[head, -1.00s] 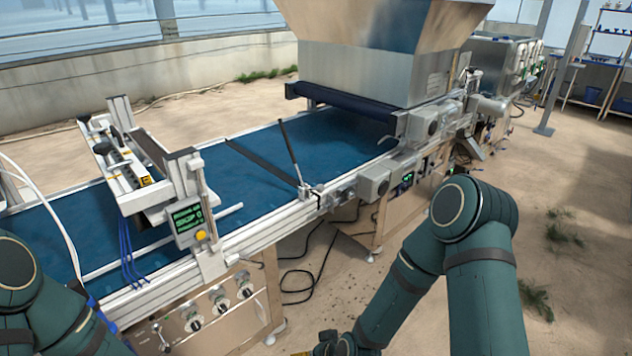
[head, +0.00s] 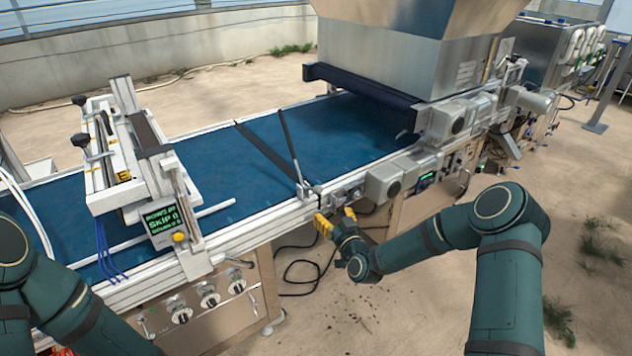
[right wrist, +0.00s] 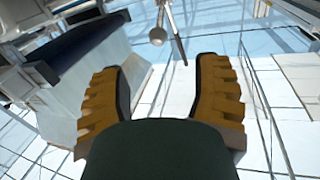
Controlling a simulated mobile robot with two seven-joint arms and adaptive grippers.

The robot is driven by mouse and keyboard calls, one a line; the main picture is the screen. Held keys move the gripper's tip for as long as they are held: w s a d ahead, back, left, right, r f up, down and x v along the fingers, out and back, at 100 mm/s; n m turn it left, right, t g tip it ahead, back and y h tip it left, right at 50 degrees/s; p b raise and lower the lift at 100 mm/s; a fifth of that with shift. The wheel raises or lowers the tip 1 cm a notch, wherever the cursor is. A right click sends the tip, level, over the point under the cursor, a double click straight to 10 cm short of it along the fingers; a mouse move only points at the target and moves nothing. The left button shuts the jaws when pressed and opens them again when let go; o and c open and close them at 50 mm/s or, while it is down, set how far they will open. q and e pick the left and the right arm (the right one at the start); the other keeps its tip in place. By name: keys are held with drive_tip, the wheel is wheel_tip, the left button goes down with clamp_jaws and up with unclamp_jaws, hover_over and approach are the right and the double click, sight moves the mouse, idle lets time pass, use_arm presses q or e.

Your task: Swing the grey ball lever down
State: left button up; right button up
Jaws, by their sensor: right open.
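The grey ball (right wrist: 157,37) of the lever shows near the top of the right wrist view, on a thin pale rod, just beyond and between my fingertips. A dark rod runs close beside it. In the head view, a dark upright rod (head: 289,147) stands tilted at the conveyor's near edge; the ball itself is too small to make out there. My right gripper (head: 336,216) has yellow fingers, spread open and empty, just below and in front of the rod's foot. It also shows in the right wrist view (right wrist: 160,72). My left gripper is out of view.
The blue conveyor belt (head: 225,180) runs under a large metal hopper (head: 385,65). Grey boxes (head: 385,181) on the near rail stand right of my right gripper. A display panel (head: 160,220) stands left. The sandy floor in front is open.

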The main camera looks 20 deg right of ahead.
sight(316, 186)
drive_tip(key=w, duration=0.4)
drive_tip(key=w+b, duration=0.1)
drive_tip(key=w, duration=0.4)
drive_tip(key=w+a, duration=0.1)
drive_tip(key=w, duration=0.4)
drive_tip(key=shift+r+b, duration=0.2)
drive_tip(key=shift+b, duration=0.15)
clamp_jaws()
